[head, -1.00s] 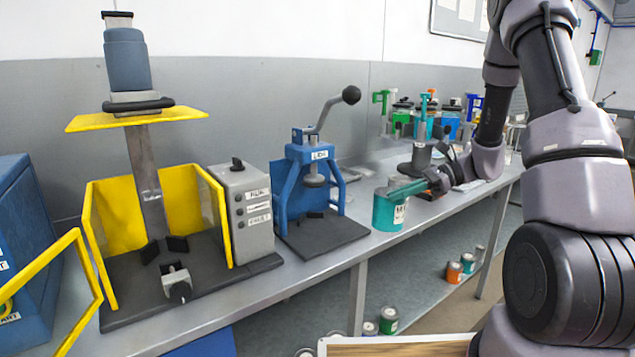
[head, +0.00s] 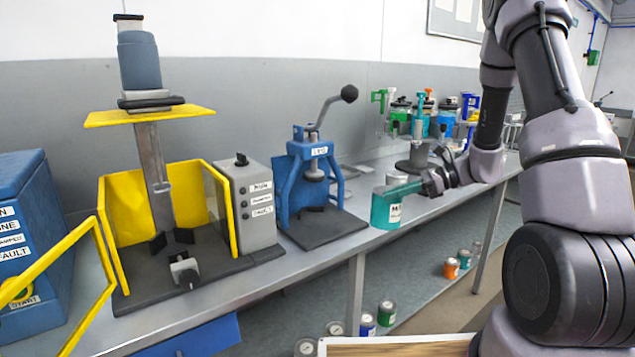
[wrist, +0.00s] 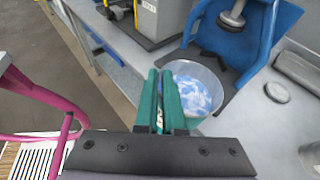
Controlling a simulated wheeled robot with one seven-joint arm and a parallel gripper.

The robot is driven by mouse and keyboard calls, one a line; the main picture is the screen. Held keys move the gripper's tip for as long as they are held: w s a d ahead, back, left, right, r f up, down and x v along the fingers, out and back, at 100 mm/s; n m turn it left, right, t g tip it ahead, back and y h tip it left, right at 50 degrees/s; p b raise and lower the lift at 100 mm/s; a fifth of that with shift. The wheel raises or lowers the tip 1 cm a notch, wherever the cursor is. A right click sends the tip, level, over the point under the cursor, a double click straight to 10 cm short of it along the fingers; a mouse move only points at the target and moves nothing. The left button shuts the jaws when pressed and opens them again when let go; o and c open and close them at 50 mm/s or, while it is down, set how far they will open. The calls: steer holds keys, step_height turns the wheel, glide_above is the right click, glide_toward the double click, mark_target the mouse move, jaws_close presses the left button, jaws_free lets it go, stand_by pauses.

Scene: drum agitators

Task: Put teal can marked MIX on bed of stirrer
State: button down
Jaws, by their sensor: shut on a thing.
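The teal can (head: 384,213), with a white label only partly readable, is held in my gripper (head: 405,190) in front of the bench's edge. In the wrist view my gripper's teal fingers (wrist: 166,100) are shut on the near wall of the can (wrist: 212,75), which is open-topped with blue and white contents. The can looks upright. The likely stirrer (head: 153,160) stands left, with a blue-grey motor raised on a column and yellow guards. Its dark bed (head: 215,270) carries black stops and a small grey clamp (head: 185,272), and holds no can.
A grey control box (head: 250,200) adjoins the stirrer's right side. A blue lever press (head: 315,180) stands between it and the can. A yellow frame (head: 75,275) and blue cabinet (head: 30,230) are at left. Several cans hang on a rack (head: 425,115) behind my gripper.

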steer(key=shift+w+f+m+t, duration=0.3)
steer(key=shift+w+m+t, duration=0.4)
steer(key=shift+t, duration=0.2)
steer(key=w+d+f+m+t+h, duration=0.1)
steer(key=w+m+t, duration=0.1)
steer(key=w+d+f+m+t+h, duration=0.1)
steer(key=w+f+m+t, duration=0.1)
steer(key=shift+d+f+h, duration=0.15)
steer(key=shift+d+h, duration=0.05)
steer(key=shift+h, duration=0.1)
steer(key=w+d+f+m+t+h, duration=0.2)
steer(key=d+f+m+t+h, duration=0.2)
steer(key=d+m, duration=0.15)
step_height(320, 180, up, 12)
steer(key=w+m+t+h, duration=0.1)
steer(key=w+m+h, duration=0.1)
steer(key=shift+d+h, duration=0.3)
steer(key=shift+h, duration=0.1)
steer(key=shift+s, duration=0.1)
